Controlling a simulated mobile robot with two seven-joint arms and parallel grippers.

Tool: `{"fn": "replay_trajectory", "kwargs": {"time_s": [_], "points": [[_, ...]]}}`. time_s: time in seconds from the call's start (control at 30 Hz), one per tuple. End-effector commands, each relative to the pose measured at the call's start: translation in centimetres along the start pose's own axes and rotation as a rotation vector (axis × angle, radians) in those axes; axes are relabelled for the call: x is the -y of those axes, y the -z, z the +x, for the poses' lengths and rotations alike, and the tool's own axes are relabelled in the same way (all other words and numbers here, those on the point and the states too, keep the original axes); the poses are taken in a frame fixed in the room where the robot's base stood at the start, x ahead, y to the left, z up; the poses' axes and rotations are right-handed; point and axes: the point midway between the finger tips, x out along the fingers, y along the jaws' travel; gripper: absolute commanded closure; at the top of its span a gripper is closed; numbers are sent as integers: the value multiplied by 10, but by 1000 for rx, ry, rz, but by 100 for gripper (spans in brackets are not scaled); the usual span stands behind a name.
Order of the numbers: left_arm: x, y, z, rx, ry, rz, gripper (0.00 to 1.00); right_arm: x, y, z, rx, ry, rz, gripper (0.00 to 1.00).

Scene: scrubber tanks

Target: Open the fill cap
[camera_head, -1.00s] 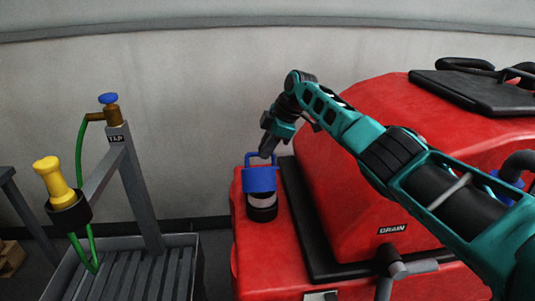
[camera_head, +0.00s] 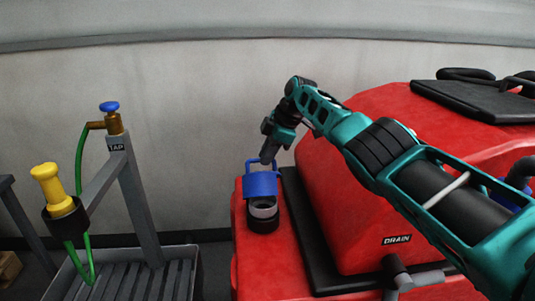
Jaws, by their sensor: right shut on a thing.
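The blue fill cap (camera_head: 261,186) with its loop handle is at the left end of the red scrubber tank (camera_head: 340,190). It stands tilted up at the back of the black filler neck (camera_head: 263,222), and the neck's round opening shows in front of and below it. My right gripper (camera_head: 268,156) is shut on the cap's handle, coming in from the right and behind. The fingertips are small, and their exact contact is partly hidden. My left gripper is not in view.
A tap stand (camera_head: 136,195) with a blue-knobbed tap (camera_head: 110,118) stands left over a slatted tray (camera_head: 140,280). A yellow nozzle (camera_head: 50,186) on a green hose sits in a black holder (camera_head: 64,220). A drain pipe (camera_head: 415,276) juts from the tank front.

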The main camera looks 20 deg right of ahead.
Motion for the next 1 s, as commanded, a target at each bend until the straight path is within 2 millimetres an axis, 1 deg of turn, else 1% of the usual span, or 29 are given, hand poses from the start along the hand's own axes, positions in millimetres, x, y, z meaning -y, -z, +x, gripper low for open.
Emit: {"fn": "replay_trajectory", "kwargs": {"time_s": [0.07,0.1,0.33,0.63,0.77,0.93,1.0], "points": [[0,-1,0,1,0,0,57,2,-3,4,5,6,6,100],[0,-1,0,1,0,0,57,2,-3,4,5,6,6,83],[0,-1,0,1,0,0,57,1,-1,2,2,3,3,61],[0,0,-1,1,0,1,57,0,-1,-1,0,2,2,61],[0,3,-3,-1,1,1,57,0,-1,-9,-1,2,1,61],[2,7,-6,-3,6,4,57,0,0,-29,1,0,0,61],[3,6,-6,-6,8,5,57,-1,-1,-47,-1,-2,0,61]]}}
